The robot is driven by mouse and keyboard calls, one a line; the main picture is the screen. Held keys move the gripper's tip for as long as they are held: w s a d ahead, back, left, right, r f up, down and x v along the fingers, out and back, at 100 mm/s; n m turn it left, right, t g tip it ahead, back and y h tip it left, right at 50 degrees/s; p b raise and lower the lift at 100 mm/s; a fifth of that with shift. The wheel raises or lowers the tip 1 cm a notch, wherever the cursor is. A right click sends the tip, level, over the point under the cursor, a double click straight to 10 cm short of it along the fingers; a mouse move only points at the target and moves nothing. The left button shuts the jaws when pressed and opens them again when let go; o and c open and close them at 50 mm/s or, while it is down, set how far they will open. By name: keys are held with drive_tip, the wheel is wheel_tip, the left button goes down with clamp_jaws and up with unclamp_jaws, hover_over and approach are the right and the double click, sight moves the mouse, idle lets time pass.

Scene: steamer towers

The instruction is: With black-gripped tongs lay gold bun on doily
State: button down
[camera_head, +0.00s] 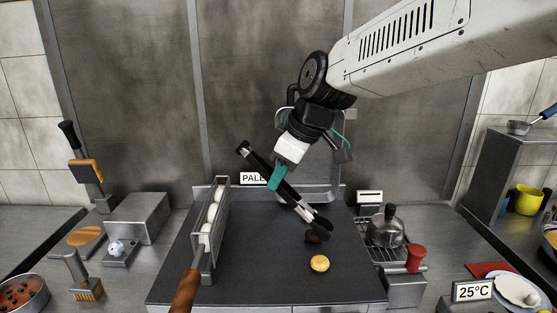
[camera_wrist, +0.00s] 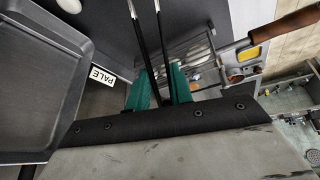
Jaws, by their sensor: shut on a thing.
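My gripper (camera_head: 277,177) has teal fingers and is shut on the black-gripped tongs (camera_head: 298,205), held tilted above the dark worktop. The tongs' tips point down and right, near a dark brown bun (camera_head: 312,237). The gold bun (camera_head: 319,263) lies on the worktop in front of it, apart from the tongs. In the wrist view, the black tong arms (camera_wrist: 163,40) run up from between my teal fingers (camera_wrist: 160,90). A white round piece (camera_head: 517,291), perhaps the doily, lies at the far right with a small pale lump on it.
A steel rack (camera_head: 222,200) of white buns with a wooden handle (camera_head: 185,292) stands left on the worktop (camera_head: 260,285). A "PALE" sign (camera_head: 253,178) is at the back. A steel kettle (camera_head: 384,228), a red-topped item (camera_head: 416,257) and a "25°C" sign (camera_head: 473,291) stand right.

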drive_tip(key=shift+w+a+r, duration=0.1)
drive_tip(key=shift+w+r, duration=0.05)
idle(0.3)
drive_tip(key=shift+f, duration=2)
drive_tip(key=c, duration=1.7)
unclamp_jaws()
drive_tip(key=shift+f, duration=0.1)
drive_tip(key=shift+c, duration=0.2)
drive_tip(key=shift+o, duration=1.3)
drive_tip(key=shift+f, duration=2.45)
